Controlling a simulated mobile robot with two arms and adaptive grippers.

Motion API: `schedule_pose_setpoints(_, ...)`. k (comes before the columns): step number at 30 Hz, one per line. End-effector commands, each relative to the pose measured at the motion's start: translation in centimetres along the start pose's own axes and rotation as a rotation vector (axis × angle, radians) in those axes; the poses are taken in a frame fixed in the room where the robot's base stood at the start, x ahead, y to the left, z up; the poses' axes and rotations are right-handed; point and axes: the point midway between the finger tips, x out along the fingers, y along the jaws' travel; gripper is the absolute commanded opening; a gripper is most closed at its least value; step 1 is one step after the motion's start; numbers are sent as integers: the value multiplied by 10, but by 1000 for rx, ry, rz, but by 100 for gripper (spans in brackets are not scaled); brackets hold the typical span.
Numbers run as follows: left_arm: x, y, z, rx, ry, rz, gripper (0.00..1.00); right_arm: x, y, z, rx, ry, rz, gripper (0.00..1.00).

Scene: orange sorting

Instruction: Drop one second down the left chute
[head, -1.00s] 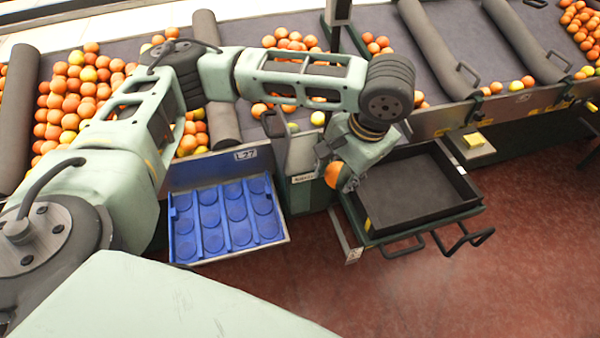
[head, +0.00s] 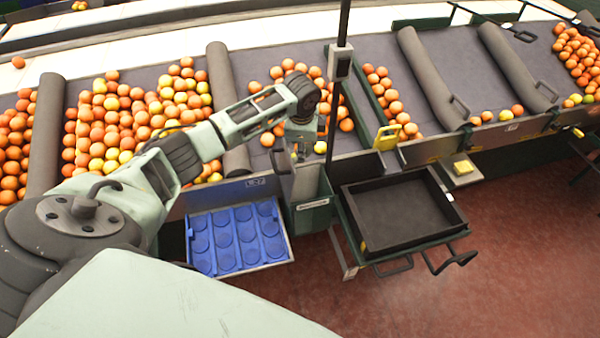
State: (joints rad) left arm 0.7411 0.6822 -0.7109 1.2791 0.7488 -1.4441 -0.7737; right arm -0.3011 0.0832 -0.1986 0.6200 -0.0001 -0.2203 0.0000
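My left arm comes in from the left, and its gripper (head: 301,146) points down at the near edge of the sorting belt, just above the left chute. Its fingertips are small and mostly hidden, so I cannot tell whether they are open or hold fruit. The left chute (head: 313,208) is a dark green box with a pale label, between the blue tray and the black crate. Its inside is not clearly visible. Oranges (head: 346,125) lie on the belt around and behind the gripper, with a yellowish fruit (head: 320,147) beside it. My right gripper is not in view.
A blue tray (head: 273,245) with empty round cups is left of the chute. An empty black crate (head: 400,212) sits on a pull-out frame to the right. A thin dark post (head: 341,62) rises beside the gripper. Grey rollers (head: 228,95) divide the belt.

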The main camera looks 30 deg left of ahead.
Motion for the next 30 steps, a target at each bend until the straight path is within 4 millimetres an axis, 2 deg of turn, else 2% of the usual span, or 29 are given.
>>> schedule_pose_setpoints(3, 18, 4, 2, 8, 5, -1, 10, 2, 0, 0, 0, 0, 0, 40)
schedule_pose_setpoints(11, 36, 7, 4, 12, 5, -2, 10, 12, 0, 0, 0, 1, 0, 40)
schedule_pose_setpoints(22, 76, 17, 3, 12, 6, -3, 10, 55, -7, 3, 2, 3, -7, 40)
schedule_pose_setpoints(30, 84, 19, 3, 12, 6, -4, 10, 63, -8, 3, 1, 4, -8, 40)
